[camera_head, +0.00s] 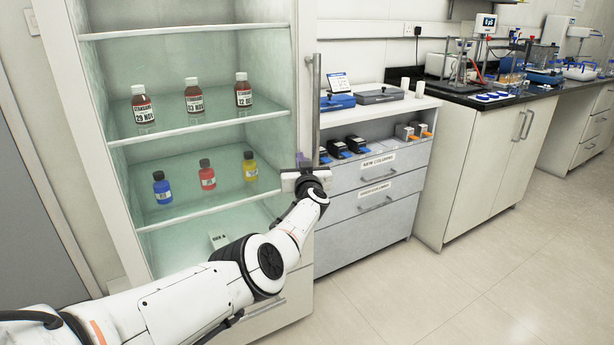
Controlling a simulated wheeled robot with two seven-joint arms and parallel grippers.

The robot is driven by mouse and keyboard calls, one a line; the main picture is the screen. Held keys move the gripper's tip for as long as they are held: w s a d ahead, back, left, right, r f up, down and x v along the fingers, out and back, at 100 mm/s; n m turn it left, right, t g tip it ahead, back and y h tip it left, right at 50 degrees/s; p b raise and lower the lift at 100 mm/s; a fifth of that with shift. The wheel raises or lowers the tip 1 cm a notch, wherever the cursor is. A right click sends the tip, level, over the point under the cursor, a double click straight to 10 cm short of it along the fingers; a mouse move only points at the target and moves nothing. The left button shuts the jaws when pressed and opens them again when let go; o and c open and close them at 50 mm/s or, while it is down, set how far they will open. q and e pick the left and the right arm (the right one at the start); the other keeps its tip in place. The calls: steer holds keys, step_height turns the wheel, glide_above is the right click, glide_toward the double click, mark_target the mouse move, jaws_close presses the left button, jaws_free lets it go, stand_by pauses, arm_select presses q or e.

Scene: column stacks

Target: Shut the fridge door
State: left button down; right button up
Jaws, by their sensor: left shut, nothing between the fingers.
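The fridge (110,190) stands at the left, its shelves in plain view. Its door (304,80) is open and shows as a narrow upright panel at the fridge's right side. A long vertical metal handle (316,100) runs down the door's right side. My left arm reaches in from the lower left. My left gripper (301,160) is shut and empty, close to the lower end of the handle; I cannot tell whether it touches the door. My right gripper is out of view.
Brown bottles (193,100) stand on an upper shelf, coloured bottles (207,176) on a lower one. A grey drawer cabinet (370,228) stands just right of the door. A lab bench (470,165) is further right. The floor (450,300) in front is clear.

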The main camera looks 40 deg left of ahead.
arm_select(q)
steer(key=s+d+p, duration=0.5)
steer(key=d+p, duration=0.3)
steer(key=d, duration=0.4)
steer(key=shift+s+d, duration=0.35)
steer(key=shift+s, duration=0.05)
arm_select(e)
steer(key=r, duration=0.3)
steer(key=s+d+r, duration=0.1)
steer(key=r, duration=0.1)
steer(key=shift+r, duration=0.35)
